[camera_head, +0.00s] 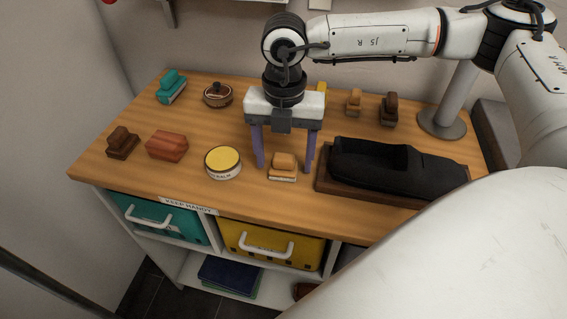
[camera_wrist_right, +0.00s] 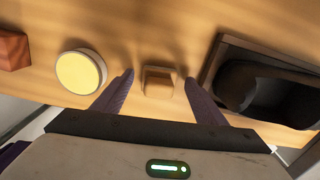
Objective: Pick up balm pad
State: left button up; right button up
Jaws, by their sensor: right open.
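The balm pad appears to be the small tan block with a pale base (camera_head: 283,167) near the table's front edge, beside the round yellow-topped balm tin (camera_head: 223,162). My right gripper (camera_head: 284,167) points down, open and empty, with one purple finger to each side of the pad in the picture. In the right wrist view the pad (camera_wrist_right: 158,82) shows between the two fingertips (camera_wrist_right: 160,78), with gaps on both sides. I cannot tell how far the fingertips are above the tabletop. My left gripper is not in view.
A black shoe (camera_head: 385,165) lies in a brown tray (camera_head: 325,183) right of the pad. An orange-brown block (camera_head: 167,146), a dark brown brush (camera_head: 122,143), a teal brush (camera_head: 171,88), a round tin (camera_head: 217,95) and two brushes (camera_head: 354,102) (camera_head: 389,109) stand around.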

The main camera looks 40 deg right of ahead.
aim_at(284, 154)
jog(key=shift+f, duration=0.4)
jog(key=c, duration=1.1)
jog(key=shift+c, duration=0.2)
jog(key=shift+r, duration=0.15)
notch_tip(284, 154, up, 10)
jog(key=shift+f, duration=0.1)
jog(key=shift+o, duration=1.1)
jog(key=shift+c, duration=0.6)
